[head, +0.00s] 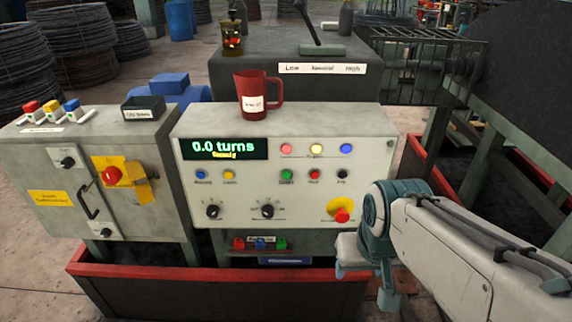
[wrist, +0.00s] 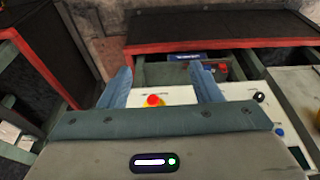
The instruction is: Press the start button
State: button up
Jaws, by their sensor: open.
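The control panel (head: 225,200) is a pale sloped box with a display reading "0.0 turns". A green button (head: 287,174) sits in its middle row, left of a red button (head: 314,174) and a black one (head: 342,174); the small labels are too blurred to read surely. My gripper (head: 362,282) is at the panel's lower right, below the red mushroom button on yellow (head: 341,215) and apart from the green button. In the wrist view my gripper (wrist: 162,84) is open and empty, with the red mushroom button (wrist: 153,100) showing between its fingers.
Three lamps (head: 317,149) and two dark knobs (head: 267,211) are on the panel. A red mug (head: 253,95) stands on its top. A grey cabinet (head: 75,165) with a red knob stands left. A red-rimmed trough (head: 200,273) runs along the front below.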

dwell(0.3)
grip_shut()
dwell(1.6)
